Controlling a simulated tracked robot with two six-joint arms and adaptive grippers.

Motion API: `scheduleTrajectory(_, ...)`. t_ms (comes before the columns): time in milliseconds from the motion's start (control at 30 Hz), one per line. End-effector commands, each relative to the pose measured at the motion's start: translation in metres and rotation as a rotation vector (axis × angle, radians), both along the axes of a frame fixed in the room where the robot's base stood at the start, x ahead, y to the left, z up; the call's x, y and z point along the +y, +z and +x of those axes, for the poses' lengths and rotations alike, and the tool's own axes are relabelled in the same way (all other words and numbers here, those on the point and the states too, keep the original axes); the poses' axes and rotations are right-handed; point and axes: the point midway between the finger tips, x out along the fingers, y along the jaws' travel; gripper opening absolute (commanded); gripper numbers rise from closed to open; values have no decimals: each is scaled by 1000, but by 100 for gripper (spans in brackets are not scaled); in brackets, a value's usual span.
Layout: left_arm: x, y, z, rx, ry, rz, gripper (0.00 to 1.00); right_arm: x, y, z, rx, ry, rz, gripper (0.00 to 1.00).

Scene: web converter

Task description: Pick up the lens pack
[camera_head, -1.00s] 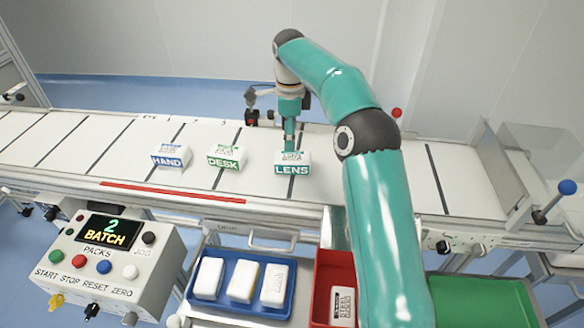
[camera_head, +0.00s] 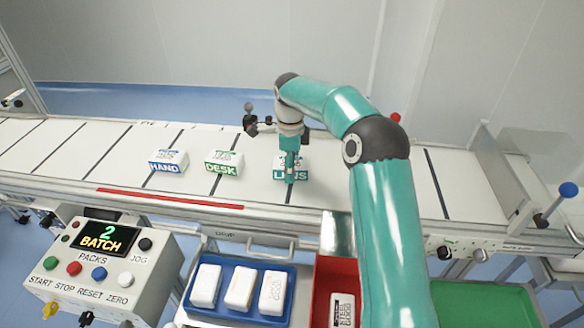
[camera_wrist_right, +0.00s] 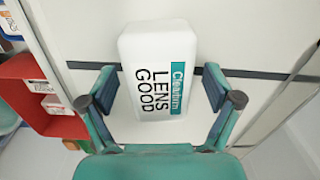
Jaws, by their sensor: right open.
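The lens pack (camera_head: 279,172) is a white block with a teal LENS label, lying on the white conveyor belt. In the right wrist view my right gripper (camera_wrist_right: 160,98) is open, with one fingertip on each side of the pack's lower part; I see gaps between the fingertips and the pack. My left gripper is not in view.
The hand pack (camera_head: 168,163) and desk pack (camera_head: 223,164) lie to the left on the belt. In front are a blue tray (camera_head: 240,312) with white packs, a red bin (camera_head: 322,285), a green tray (camera_head: 480,305) and a control box (camera_head: 150,275) reading "2 BATCH".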

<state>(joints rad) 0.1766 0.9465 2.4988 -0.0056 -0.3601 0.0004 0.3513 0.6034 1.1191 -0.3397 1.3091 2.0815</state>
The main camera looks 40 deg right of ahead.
Motion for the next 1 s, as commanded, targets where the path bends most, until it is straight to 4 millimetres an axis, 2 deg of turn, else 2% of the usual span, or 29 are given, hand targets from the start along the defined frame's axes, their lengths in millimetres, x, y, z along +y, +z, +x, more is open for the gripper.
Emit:
scheduleTrajectory(67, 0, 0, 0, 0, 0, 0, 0, 0, 0, 0, 0, 0, 0, 86)
scheduleTrajectory(467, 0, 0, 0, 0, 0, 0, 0, 0, 1, 0, 0, 0, 0, 20)
scheduleTrajectory(767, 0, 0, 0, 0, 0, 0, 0, -1, 3, 0, -1, -1, 0, 20)
scheduleTrajectory(1000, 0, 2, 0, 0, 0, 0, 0, -1, 19, 0, -4, -1, -1, 20)
